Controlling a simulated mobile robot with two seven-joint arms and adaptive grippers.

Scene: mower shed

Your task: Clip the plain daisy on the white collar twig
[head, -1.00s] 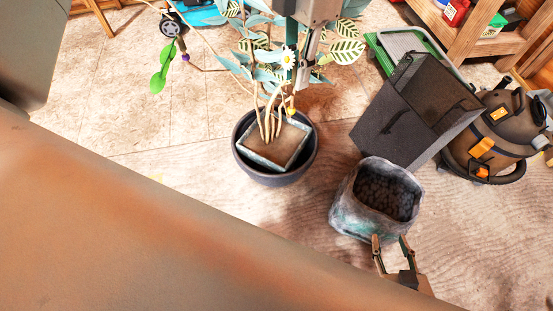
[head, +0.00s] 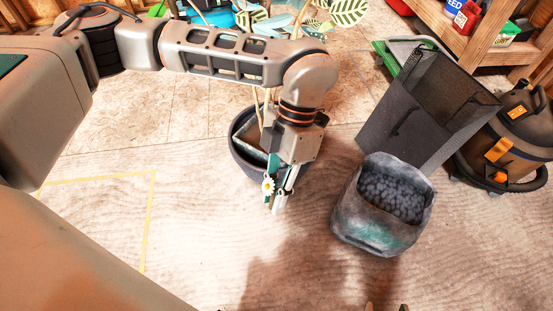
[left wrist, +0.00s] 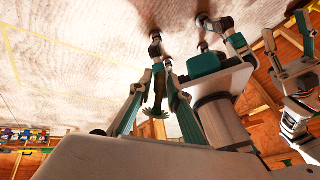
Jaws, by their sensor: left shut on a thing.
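My left gripper (head: 278,205) points down in front of the potted plant and is shut on the plain daisy (head: 268,186), a white flower with a yellow centre. In the left wrist view, the left gripper's fingers (left wrist: 156,70) close around a dark clip part, with pale petals (left wrist: 153,114) below. My left arm covers most of the plant, and I cannot make out the white collar twig. Two tips of my right gripper (head: 387,308) show apart at the bottom edge of the head view, with nothing seen between them.
The dark round pot (head: 240,155) stands behind my left gripper. A grey stone-like planter (head: 370,235), a dark bin (head: 400,130) and a brown-black vacuum (head: 505,140) stand to the right. A wooden shelf (head: 490,55) is at the back right. The floor at left front is clear.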

